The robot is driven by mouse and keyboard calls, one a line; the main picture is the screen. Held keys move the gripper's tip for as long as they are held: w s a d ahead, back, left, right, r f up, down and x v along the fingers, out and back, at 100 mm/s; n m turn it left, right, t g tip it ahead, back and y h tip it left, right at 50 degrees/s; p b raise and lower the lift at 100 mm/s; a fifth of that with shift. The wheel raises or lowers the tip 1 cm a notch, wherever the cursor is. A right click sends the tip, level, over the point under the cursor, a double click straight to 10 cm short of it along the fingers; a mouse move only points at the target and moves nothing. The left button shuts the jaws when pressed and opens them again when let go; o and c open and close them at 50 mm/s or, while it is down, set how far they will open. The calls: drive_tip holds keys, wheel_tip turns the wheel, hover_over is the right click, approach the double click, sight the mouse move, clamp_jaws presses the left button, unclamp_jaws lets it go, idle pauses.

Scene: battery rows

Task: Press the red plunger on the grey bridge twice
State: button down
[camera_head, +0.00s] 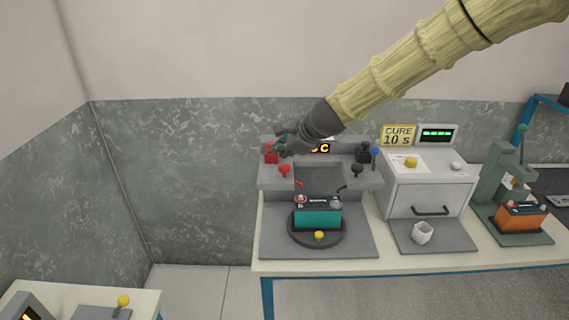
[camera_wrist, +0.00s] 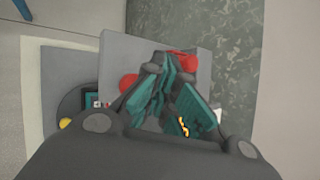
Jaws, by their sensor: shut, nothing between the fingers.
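The grey bridge (camera_head: 265,175) stands behind the teal battery (camera_head: 318,216) on the bench. A red part (camera_head: 271,156), likely the plunger or its housing, is at the bridge's left end; its top is partly hidden by my gripper. It also shows in the wrist view (camera_wrist: 186,62), close to the fingertips. A red knob (camera_head: 285,170) sits in front of it and shows as a red disc in the wrist view (camera_wrist: 128,83). My gripper (camera_head: 278,143) is shut and empty, its tips at or just above the red part; I cannot tell if they touch.
Black and blue parts (camera_head: 374,151) and a black knob (camera_head: 357,170) are at the bridge's right end. The battery sits on a dark round turntable (camera_head: 318,240) with a yellow knob. A curing box (camera_head: 428,195) and green press (camera_head: 497,190) stand right. The wall is close behind.

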sight(284, 167)
drive_tip(key=shift+r+p, duration=1.5)
drive_tip(key=shift+r, duration=0.4)
idle(0.5)
drive_tip(key=r+n+p, duration=0.1)
drive_tip(key=n+p, duration=0.1)
drive_tip(key=n, duration=0.3)
drive_tip(key=w+d+r+n+p, duration=0.1)
drive_tip(key=n+p, duration=0.1)
drive_tip(key=n, duration=0.4)
drive_tip(key=r+n+p, duration=0.1)
drive_tip(key=n+p, duration=0.1)
drive_tip(key=n, duration=0.3)
drive_tip(key=shift+w+d+r+n+t+h, duration=0.15)
drive_tip(key=shift+d+r+n+t+h, duration=0.15)
drive_tip(key=shift+d+r+n+h, duration=0.1)
drive_tip(key=shift+f, duration=0.2)
drive_tip(key=shift+f+b, duration=2.7)
drive_tip(key=shift+f, duration=1.6)
drive_tip(key=shift+f, duration=0.1)
